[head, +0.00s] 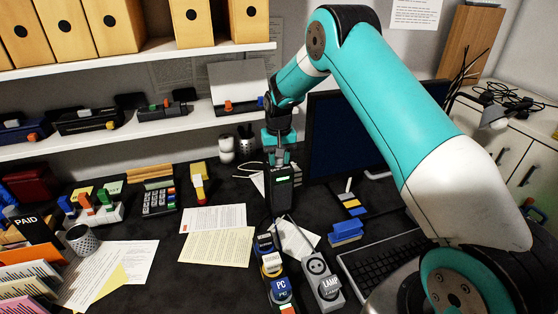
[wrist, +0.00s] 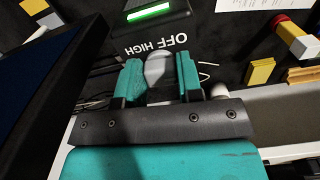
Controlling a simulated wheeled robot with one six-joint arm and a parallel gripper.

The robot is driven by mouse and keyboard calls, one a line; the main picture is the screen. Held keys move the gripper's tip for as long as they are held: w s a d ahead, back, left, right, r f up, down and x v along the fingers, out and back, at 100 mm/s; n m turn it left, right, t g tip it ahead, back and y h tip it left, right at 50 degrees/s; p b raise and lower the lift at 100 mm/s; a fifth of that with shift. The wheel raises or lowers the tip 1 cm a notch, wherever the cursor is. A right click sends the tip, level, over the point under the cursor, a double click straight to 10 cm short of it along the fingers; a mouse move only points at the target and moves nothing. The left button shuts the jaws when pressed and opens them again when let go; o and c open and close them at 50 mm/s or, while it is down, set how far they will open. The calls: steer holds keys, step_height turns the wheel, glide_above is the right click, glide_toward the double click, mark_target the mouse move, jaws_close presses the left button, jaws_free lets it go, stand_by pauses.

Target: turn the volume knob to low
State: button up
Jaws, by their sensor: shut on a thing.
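A black device (head: 283,190) with a lit green display stands upright on the desk in the head view. Its display (wrist: 150,12) shows at the top of the wrist view. The words OFF and HIGH are printed on its dark face; I see no LOW mark. My gripper (head: 277,156) is at the top of the device. In the wrist view, the teal fingers of my gripper (wrist: 160,76) are shut on a pale grey knob (wrist: 159,66), one on each side. The knob's pointer direction cannot be made out, and its lower part is hidden.
A dark monitor (head: 345,135) stands close to the right of my gripper. Shelves with binders (head: 118,25) and staplers are behind to the left. Papers (head: 216,245), a calculator (head: 158,201) and a power strip (head: 281,290) with labelled plugs lie on the desk.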

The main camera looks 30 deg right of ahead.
mark_target(277, 159)
steer(key=m, duration=0.3)
steer(key=shift+m+b, duration=0.3)
steer(key=shift+b, duration=0.05)
steer(key=shift+w+a+m+b, duration=0.15)
steer(key=shift+m+b, duration=0.15)
steer(key=shift+m, duration=1.7)
steer(key=shift+r, duration=0.1)
steer(key=o, duration=0.9)
steer(key=shift+o, duration=0.2)
step_height(277, 159, up, 17)
steer(key=b, duration=0.2)
steer(key=shift+r, duration=0.15)
